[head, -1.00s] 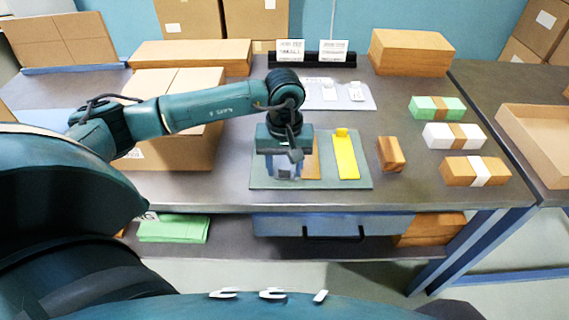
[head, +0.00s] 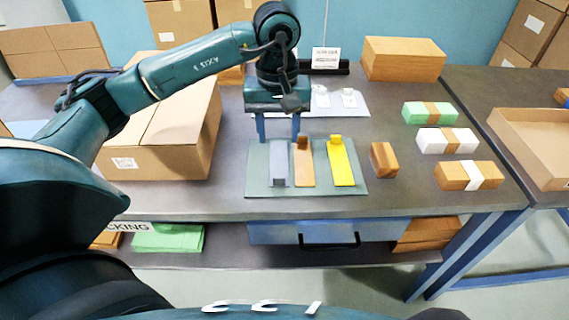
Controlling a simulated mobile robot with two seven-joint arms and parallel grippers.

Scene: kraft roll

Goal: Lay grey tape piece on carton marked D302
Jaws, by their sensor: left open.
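The grey tape piece (head: 279,168) lies at the left on a grey-green mat (head: 257,188) on the table. My left gripper (head: 278,137) is open and empty, its two blue fingers pointing down above the far end of the grey piece. A gap shows between the fingers. A large brown carton (head: 180,135) stands on the table left of the mat, with a small white label (head: 125,163) on its front. The label is too small to read, so I cannot confirm D302. My left arm crosses above this carton and hides part of it. My right gripper is out of view.
An orange-brown piece (head: 304,168) and a yellow piece (head: 342,165) lie right of the grey one. A brown block (head: 384,160) and several banded bundles stand further right. A white card (head: 325,57) stands behind. The table front is clear.

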